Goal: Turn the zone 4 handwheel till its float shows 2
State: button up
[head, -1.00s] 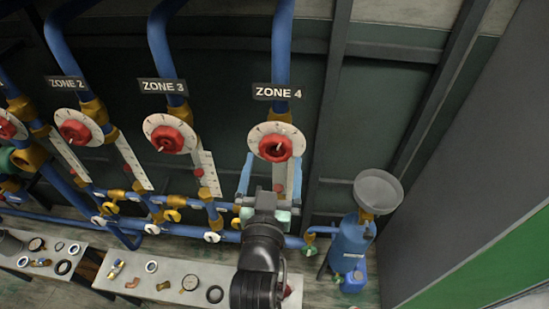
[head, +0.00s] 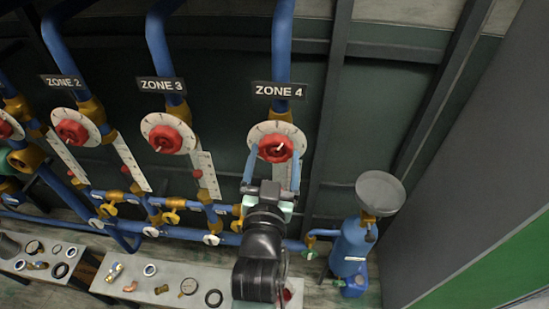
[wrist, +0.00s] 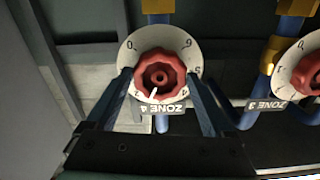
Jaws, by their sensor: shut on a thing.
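The red zone 4 handwheel (head: 276,148) sits on a round white numbered dial (wrist: 190,49) under the ZONE 4 label (head: 279,90). The wheel also shows in the wrist view (wrist: 160,76), where label and numbers appear turned over. Its white pointer points down and slightly left there, between the 2 and the 4. My gripper (head: 275,162) is at the wheel, one blue finger on each side. In the wrist view my gripper (wrist: 158,78) is shut on the wheel's rim. The zone 4 float scale is hidden behind my gripper, so its float cannot be read.
The zone 3 handwheel (head: 165,138) and its float scale (head: 206,176) stand to the left. A bench (head: 170,282) with loose fittings lies below. A blue cylinder (head: 350,246) with a grey funnel (head: 380,193) stands at the right. Blue pipes run around the dials.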

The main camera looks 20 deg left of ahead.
jog(key=shift+r, duration=0.1)
jog(key=shift+m, duration=0.7)
jog(key=shift+b, duration=0.3)
jog(key=shift+m, duration=0.6)
jog(key=shift+b, duration=0.3)
jog(key=o, duration=1.3)
jog(key=shift+r+m, duration=0.1)
jog(key=shift+m, duration=0.2)
jog(key=shift+p+v, duration=0.8)
jog(key=shift+v, duration=2.8)
